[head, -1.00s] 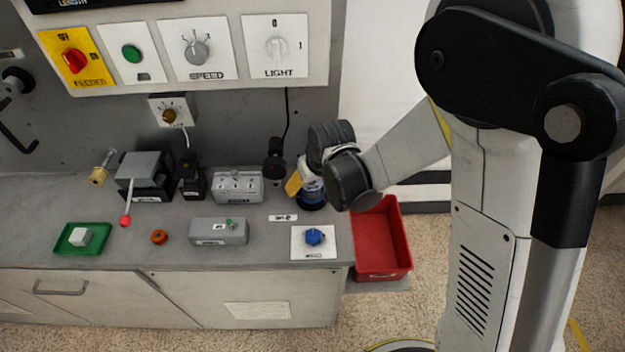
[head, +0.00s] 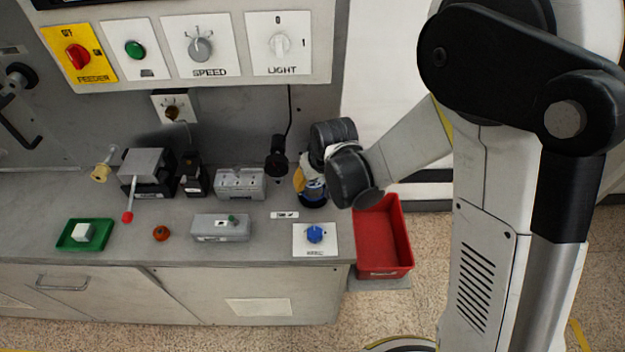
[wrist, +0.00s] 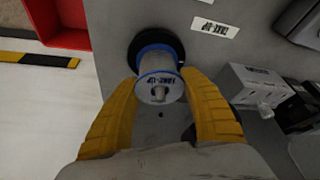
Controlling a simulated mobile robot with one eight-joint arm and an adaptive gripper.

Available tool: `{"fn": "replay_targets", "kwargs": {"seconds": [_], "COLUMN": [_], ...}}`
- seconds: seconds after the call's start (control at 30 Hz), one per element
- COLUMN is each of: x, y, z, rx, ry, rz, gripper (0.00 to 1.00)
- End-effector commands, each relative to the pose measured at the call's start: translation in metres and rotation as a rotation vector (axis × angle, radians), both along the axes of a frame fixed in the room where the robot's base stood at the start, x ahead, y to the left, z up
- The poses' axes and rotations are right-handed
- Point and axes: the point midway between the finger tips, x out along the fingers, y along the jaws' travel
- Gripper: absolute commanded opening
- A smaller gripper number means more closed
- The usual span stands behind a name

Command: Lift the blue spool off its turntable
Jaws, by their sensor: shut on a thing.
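The blue spool (wrist: 158,84) is a pale cylinder with blue rims and lettering on its near end. It sits at the dark round turntable (wrist: 153,44); I cannot tell whether there is a gap between them. My gripper (wrist: 161,75) has its yellow fingers on either side of the spool and is shut on it. In the head view the spool (head: 314,191) shows in part below my wrist, over the dark turntable (head: 312,203). One yellow finger is against its left side; the other is hidden.
A red bin (head: 383,240) stands right of the bench. A white plate with a blue knob (head: 314,234) lies in front of the turntable. A grey box with switches (head: 240,184) and a dark upright device (head: 277,160) stand to the left.

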Motion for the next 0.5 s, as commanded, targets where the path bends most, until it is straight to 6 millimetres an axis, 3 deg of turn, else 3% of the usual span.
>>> {"fn": "replay_targets", "kwargs": {"seconds": [0.5], "x": [0.000], "y": [0.000], "z": [0.015], "rx": [0.000], "ry": [0.000], "rz": [0.000], "gripper": [0.13]}}
